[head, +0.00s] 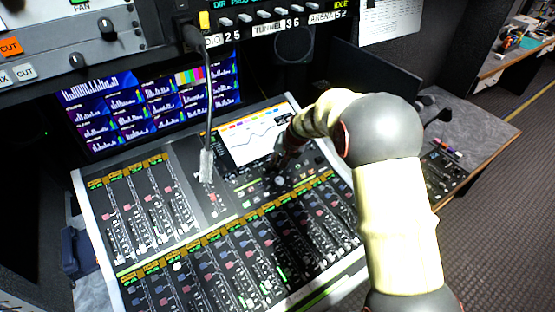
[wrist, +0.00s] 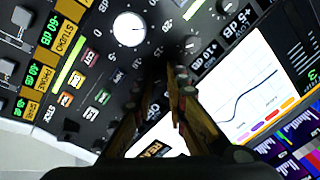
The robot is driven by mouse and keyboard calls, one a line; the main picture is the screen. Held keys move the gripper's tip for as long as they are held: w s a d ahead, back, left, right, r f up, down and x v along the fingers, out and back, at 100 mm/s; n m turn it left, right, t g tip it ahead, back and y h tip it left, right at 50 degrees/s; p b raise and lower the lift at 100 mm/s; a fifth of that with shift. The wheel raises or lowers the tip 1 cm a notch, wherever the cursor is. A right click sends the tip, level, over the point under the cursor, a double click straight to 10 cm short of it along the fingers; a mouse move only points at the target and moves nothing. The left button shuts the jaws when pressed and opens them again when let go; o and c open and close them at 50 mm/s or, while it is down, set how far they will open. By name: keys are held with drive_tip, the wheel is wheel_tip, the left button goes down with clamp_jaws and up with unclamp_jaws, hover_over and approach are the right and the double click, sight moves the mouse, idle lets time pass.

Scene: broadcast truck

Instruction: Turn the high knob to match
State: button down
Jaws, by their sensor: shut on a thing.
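The mixing console (head: 160,248) has a tilted screen (head: 250,137) showing a curve, with a row of dark knobs along its lower edge. My gripper (head: 279,160) reaches down to that row. A larger white-faced knob (wrist: 130,28) stands apart from the fingers.
Another readout (wrist: 236,20) lies farther along the row. Lit buttons (wrist: 90,57) and fader strips (head: 290,235) surround the area. A gooseneck microphone (head: 207,115) rises left of the screen. Meter monitors (head: 150,105) stand behind, and a side desk (head: 470,150) is at right.

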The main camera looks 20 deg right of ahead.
drive_tip(key=shift+m, duration=0.5)
drive_tip(key=c, duration=1.8)
unclamp_jaws()
drive_tip(key=shift+o, duration=0.2)
drive_tip(key=v, duration=1.2)
